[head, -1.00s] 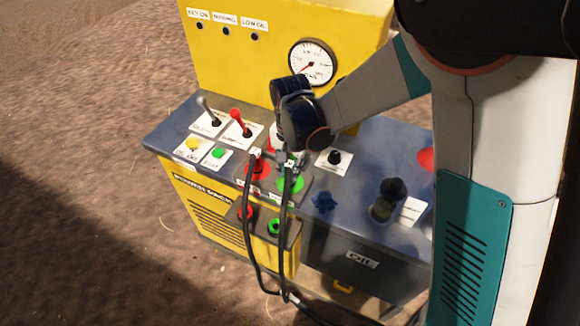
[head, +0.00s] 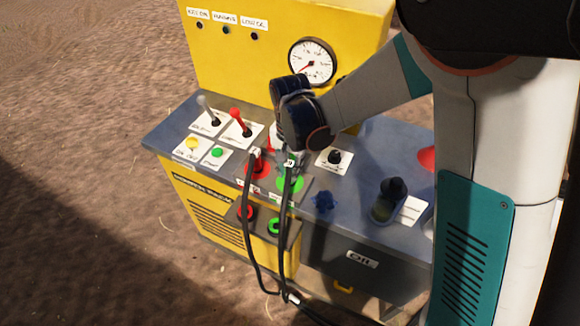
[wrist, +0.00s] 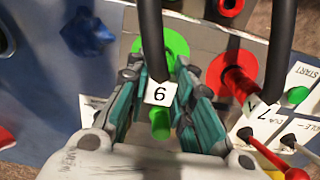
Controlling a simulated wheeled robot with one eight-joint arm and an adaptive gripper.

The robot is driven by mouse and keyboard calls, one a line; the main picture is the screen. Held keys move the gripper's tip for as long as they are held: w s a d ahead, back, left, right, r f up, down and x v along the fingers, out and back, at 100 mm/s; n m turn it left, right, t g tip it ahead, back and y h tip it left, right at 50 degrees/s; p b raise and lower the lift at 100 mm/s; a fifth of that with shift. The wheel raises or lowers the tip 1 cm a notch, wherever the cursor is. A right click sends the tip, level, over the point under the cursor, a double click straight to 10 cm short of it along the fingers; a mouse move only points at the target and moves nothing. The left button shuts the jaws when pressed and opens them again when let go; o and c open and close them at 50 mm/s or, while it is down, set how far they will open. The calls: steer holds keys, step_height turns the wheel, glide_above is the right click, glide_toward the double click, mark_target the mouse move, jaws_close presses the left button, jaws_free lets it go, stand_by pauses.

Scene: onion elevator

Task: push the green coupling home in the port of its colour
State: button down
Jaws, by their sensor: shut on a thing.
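My gripper (wrist: 157,110) is shut on the green coupling (wrist: 160,124), which shows between its fingers in the wrist view. A black hose (wrist: 152,40) with a white number tag (wrist: 161,93) runs from the coupling and covers part of it. A green disc (wrist: 178,45) lies on the deck just beyond the coupling; the disc also shows in the head view (head: 291,184), under my gripper (head: 287,157). The hose and tag hide where coupling and port meet, so I cannot tell how deep it sits. On the front box is a green ring socket (head: 276,227).
The red coupling (wrist: 240,84) stands on a red disc beside my gripper, with its own hose and tag. The yellow panel with a gauge (head: 312,63) rises behind.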

steer(key=shift+f, duration=0.1)
stand_by(0.3)
steer(key=c, duration=0.9)
jaws_free()
steer(key=shift+r+p, duration=2.2)
steer(key=shift+r, duration=1.35)
